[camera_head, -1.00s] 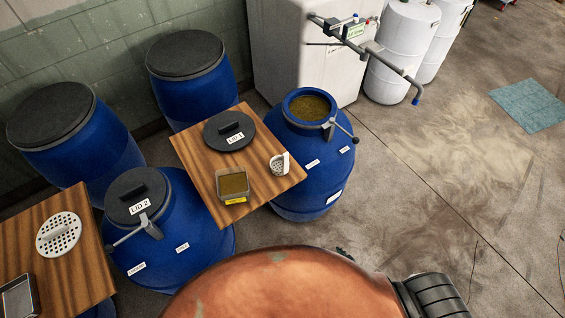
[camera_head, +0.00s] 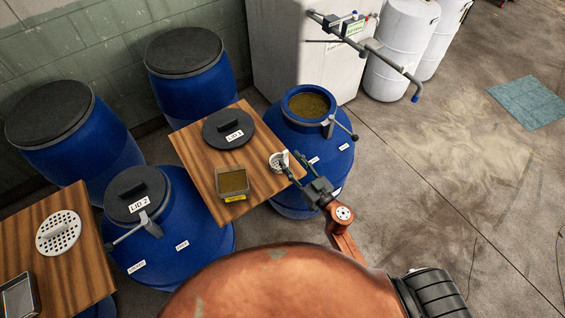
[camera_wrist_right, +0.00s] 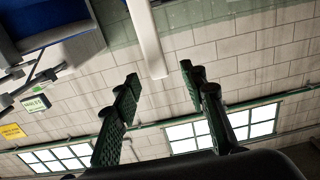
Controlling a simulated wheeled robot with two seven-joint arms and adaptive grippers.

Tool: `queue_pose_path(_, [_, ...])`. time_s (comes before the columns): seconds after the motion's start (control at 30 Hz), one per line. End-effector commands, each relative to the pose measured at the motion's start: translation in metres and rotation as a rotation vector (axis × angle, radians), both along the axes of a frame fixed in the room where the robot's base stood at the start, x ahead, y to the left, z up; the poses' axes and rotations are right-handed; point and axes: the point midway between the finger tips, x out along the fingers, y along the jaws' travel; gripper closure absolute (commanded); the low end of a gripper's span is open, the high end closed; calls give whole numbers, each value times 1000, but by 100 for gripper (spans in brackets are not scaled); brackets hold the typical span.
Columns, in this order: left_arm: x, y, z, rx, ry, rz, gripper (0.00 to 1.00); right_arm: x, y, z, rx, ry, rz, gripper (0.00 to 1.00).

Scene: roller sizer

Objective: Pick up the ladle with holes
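The white ladle with holes (camera_head: 275,160) stands at the right corner of the wooden table (camera_head: 206,176), beside the blue open barrel, its handle partly covered by my right gripper. My right gripper (camera_head: 291,163) reaches in from the lower right, its fingers beside the ladle. In the right wrist view, the fingers of this gripper (camera_wrist_right: 157,76) are spread apart. A white bar, which looks like the ladle's handle (camera_wrist_right: 148,38), comes down from the top and ends near the gap between the fingertips. No grip on it shows. My left gripper is out of view.
The same table holds LID 1 (camera_head: 229,127) and a small dish of brown material (camera_head: 233,182). The open blue barrel (camera_head: 315,154) stands close behind the gripper. A second table (camera_head: 85,277) at left holds a white perforated disc (camera_head: 58,234) and a metal tray (camera_head: 19,298).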

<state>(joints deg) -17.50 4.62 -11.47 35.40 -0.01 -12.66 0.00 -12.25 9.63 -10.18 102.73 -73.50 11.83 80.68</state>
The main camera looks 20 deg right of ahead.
Motion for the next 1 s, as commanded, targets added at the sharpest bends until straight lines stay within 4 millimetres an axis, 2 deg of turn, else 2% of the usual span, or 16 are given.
queue_pose_path(0.1, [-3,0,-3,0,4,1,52,18,5,-2,-1,-1,-1,61])
queue_pose_path(0.3, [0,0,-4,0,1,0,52,40,13,-3,0,0,-1,61])
queue_pose_path(0.57, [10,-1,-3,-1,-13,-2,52,43,13,-3,1,1,-1,61])
queue_pose_path(1.0, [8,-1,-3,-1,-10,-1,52,43,13,-3,1,1,-1,90])
